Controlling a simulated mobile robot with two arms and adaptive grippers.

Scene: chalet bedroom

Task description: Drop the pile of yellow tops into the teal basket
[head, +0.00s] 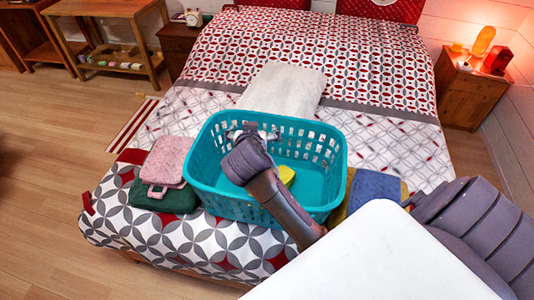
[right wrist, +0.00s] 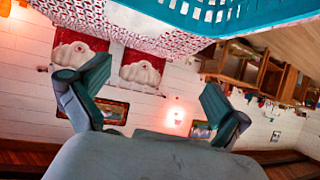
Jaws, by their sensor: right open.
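The teal basket (head: 205,165) stands on the foot end of the bed. A small yellow thing (head: 287,174) shows inside it, partly hidden behind my right arm; I cannot tell if it is the whole pile of yellow tops. My right gripper (head: 252,130) is over the far left part of the basket, its fingers spread. In the right wrist view the right gripper (right wrist: 156,82) is open with nothing between its fingers, and the basket's lattice wall (right wrist: 215,12) is at the top edge. My left gripper is not in view.
Left of the basket, a pink cloth (head: 165,160) lies on a dark green one (head: 160,197). A blue cloth (head: 374,188) lies right of it, with mustard cloth (head: 342,207) beside it. A white folded cloth (head: 285,88) lies behind. Nightstands flank the bed.

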